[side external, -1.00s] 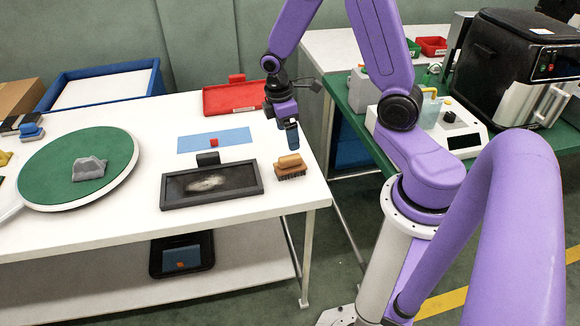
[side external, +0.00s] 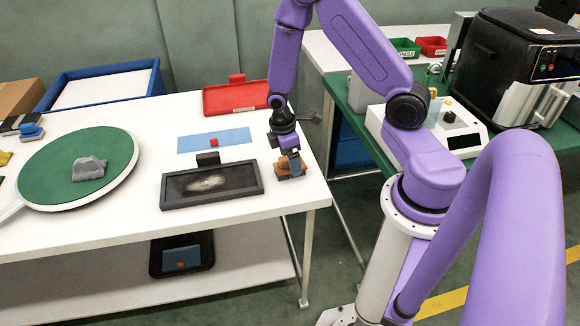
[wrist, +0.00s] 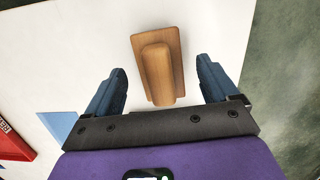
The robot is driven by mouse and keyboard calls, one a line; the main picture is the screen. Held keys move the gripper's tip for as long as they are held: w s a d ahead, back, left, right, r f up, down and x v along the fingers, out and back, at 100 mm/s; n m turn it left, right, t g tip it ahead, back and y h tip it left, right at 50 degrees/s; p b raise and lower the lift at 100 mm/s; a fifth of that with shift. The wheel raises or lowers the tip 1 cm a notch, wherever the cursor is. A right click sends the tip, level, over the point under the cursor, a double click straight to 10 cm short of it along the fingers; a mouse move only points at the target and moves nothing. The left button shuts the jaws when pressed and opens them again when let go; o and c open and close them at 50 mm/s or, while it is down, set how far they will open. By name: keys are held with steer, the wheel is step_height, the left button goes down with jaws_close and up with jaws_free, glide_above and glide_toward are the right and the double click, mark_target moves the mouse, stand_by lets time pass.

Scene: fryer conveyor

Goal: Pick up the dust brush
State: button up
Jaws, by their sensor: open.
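The dust brush (side external: 283,172) has a wooden back and handle and sits on the white table near its right edge, beside the black tray. In the side view my gripper (side external: 292,166) is low over it and hides part of it. In the wrist view the brush (wrist: 158,65) lies with its raised handle between the two blue fingers of my gripper (wrist: 162,85). The fingers are open, with a gap on each side of the handle. Its bristles are hidden in the wrist view.
The black tray (side external: 212,203) with pale dust lies just left of the brush. A blue mat (side external: 235,136) with a red cube (side external: 213,142) and a red tray (side external: 250,100) lie behind. A round green board (side external: 60,160) is at left. The table edge is close on the right.

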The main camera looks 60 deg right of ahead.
steer(key=shift+f, duration=0.35)
steer(key=c, duration=1.2)
steer(key=shift+o, duration=0.2)
steer(key=shift+r, duration=0.1)
steer(key=shift+r, duration=0.8)
steer(key=s+a+r, duration=0.3)
steer(key=s+r, duration=0.8)
steer(key=s, duration=0.2)
steer(key=shift+s+a, duration=0.15)
steer(key=shift+s, duration=0.15)
steer(key=shift+r, duration=0.1)
